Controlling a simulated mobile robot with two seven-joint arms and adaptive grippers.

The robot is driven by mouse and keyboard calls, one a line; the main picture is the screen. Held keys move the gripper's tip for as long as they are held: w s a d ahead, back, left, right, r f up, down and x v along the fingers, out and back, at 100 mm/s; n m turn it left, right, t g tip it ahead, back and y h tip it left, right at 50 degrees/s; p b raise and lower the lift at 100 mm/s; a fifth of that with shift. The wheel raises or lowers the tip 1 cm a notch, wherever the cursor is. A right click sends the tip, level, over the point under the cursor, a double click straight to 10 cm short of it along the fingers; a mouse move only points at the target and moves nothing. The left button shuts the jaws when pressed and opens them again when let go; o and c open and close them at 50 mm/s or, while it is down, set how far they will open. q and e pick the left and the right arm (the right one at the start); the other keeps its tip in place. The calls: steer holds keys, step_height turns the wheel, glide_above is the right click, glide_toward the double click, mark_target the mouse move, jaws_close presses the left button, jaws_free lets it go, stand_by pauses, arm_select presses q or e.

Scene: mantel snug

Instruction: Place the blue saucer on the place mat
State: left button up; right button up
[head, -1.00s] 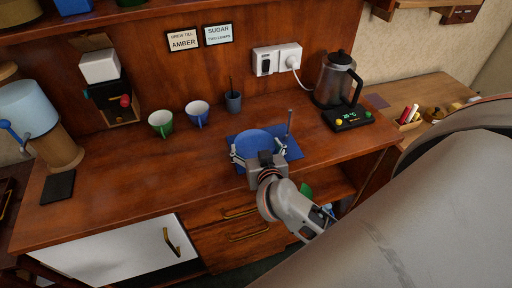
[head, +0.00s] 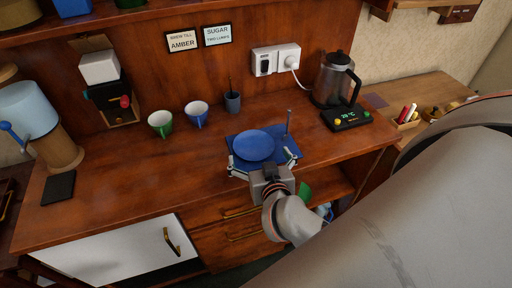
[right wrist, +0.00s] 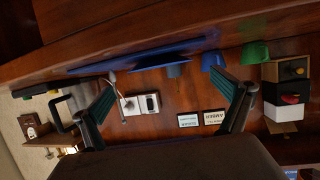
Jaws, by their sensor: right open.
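The blue saucer (head: 253,145) lies on the left part of the darker blue place mat (head: 284,144) on the wooden counter; it looks flat. My right gripper (head: 262,166) is open at the saucer's near side, with one finger to the left and one to the right. It seems apart from the saucer and holds nothing. In the right wrist view, my open fingers (right wrist: 167,95) spread wide with nothing between them. There the mat and saucer show nearly edge-on as a thin blue strip. My left gripper is not in view.
A green cup (head: 160,124), a blue cup (head: 197,114) and a grey-blue pot (head: 232,102) with a thin stick stand behind the mat. A kettle (head: 334,78) is farther right. The counter's left middle is clear.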

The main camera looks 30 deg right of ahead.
steer(key=v, duration=0.6)
steer(key=shift+s, duration=0.1)
stand_by(0.4)
